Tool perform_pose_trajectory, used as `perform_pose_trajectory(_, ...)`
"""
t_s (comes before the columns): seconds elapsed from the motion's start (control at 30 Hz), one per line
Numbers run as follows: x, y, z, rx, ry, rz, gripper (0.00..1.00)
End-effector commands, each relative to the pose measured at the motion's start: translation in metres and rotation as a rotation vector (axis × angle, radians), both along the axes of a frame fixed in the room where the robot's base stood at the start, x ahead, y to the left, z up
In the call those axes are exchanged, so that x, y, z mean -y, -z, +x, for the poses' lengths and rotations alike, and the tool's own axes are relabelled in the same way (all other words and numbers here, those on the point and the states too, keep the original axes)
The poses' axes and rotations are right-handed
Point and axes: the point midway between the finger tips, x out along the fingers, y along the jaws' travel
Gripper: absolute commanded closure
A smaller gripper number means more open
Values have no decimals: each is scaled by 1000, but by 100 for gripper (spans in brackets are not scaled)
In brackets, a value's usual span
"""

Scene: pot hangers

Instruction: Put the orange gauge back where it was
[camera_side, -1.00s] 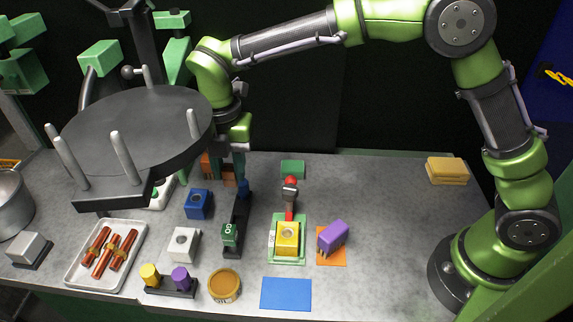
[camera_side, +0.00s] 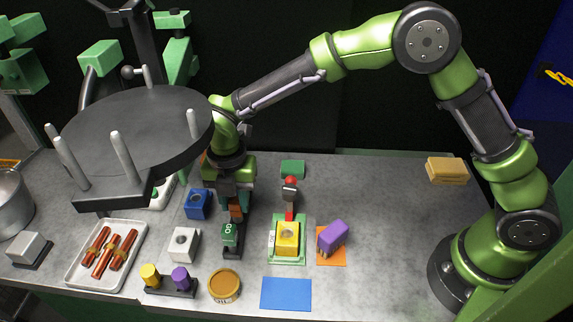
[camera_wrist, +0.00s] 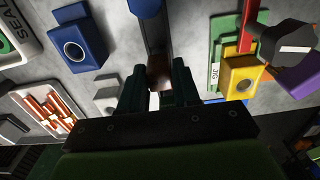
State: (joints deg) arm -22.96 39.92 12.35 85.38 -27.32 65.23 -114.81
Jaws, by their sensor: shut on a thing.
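My gripper (camera_side: 235,203) points down over the black rack (camera_side: 233,253) and is shut on the orange gauge (camera_side: 236,212). The gauge shows as a brownish-orange block just below my fingers, above the rack's middle, behind the green "GO" gauge (camera_side: 229,233). In the wrist view the orange gauge (camera_wrist: 160,72) is a dark patch between my fingers, over the dark strip of the rack (camera_wrist: 157,35). A blue gauge (camera_wrist: 145,6) is at the rack's far end; my gripper hides it in the side view. I cannot tell whether the orange gauge touches the rack.
A blue block (camera_side: 198,204) and a white block (camera_side: 183,244) stand left of the rack. A yellow block (camera_side: 287,238) on a green plate and a purple block (camera_side: 332,237) stand right. A dark round platform (camera_side: 140,125) overhangs the left side. The right tabletop is mostly clear.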

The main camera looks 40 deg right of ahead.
Motion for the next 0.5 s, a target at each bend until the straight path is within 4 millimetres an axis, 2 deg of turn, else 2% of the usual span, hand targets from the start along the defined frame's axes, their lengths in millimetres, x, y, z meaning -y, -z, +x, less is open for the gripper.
perform_pose_trajectory(0.33, 0, 11, 0, -2, 0, -1, 100)
perform_pose_trajectory(0.37, 0, 11, 0, -2, 0, -1, 67)
perform_pose_trajectory(0.5, 0, 11, 0, -1, 0, -1, 46)
